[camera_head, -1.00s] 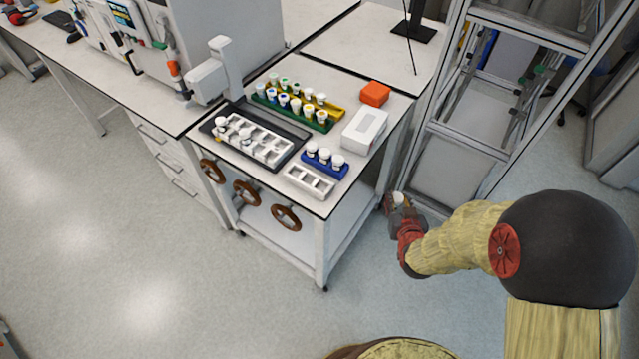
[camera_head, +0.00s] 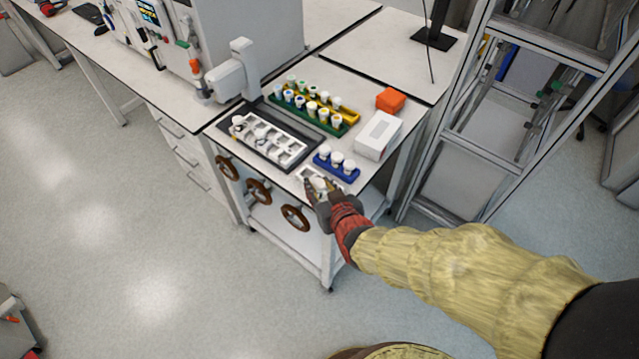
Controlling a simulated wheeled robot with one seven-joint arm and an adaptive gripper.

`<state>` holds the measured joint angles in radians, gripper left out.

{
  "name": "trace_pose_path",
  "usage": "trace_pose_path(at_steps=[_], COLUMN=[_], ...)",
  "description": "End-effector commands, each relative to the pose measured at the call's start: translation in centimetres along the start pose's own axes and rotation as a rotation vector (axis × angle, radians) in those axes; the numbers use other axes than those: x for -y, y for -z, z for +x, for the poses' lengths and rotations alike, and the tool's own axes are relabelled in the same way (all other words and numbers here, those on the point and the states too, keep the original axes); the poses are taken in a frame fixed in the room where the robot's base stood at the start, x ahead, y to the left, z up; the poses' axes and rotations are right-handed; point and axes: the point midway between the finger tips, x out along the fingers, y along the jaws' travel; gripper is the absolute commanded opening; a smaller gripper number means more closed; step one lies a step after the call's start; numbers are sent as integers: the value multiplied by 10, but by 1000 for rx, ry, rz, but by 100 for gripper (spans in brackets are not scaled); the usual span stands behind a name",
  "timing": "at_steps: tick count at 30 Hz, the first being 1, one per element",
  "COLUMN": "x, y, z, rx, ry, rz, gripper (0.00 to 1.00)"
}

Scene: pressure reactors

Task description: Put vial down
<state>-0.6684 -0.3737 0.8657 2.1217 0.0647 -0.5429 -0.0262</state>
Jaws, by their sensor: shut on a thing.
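My gripper (camera_head: 319,187) is at the front right corner of the bench, over the small white rack (camera_head: 306,173). It is shut on a white-capped vial (camera_head: 319,183), of which only a little shows between the fingers. My gripper and wrist hide most of the small white rack. I cannot tell whether the vial touches the rack.
A blue rack (camera_head: 345,174) with three white-capped vials stands just behind my gripper. A white box (camera_head: 378,136) and an orange box (camera_head: 390,100) are behind it. A black tray (camera_head: 268,150) holds a larger white rack (camera_head: 290,149). Green (camera_head: 337,130) and yellow (camera_head: 347,116) racks hold several vials.

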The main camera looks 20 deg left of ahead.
Motion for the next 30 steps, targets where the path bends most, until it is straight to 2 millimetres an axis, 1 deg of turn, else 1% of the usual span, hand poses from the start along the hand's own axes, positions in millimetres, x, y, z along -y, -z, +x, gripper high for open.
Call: trace_pose_path(at_steps=[2, 5, 15, 18, 21, 24, 30], x=[1, -6, -34, -40, -44, -47, -50], y=[-6, -7, -3, -15, -22, -26, -29], z=[4, 20, 95, 115, 133, 145, 154], rx=[3, 3, 3, 5, 4, 1, 1], ry=[4, 1, 2, 1, 3, 3, 3], rz=[-1, -1, 0, 1, 0, 0, 0], gripper=[5, 5, 5, 5, 5, 5, 5])
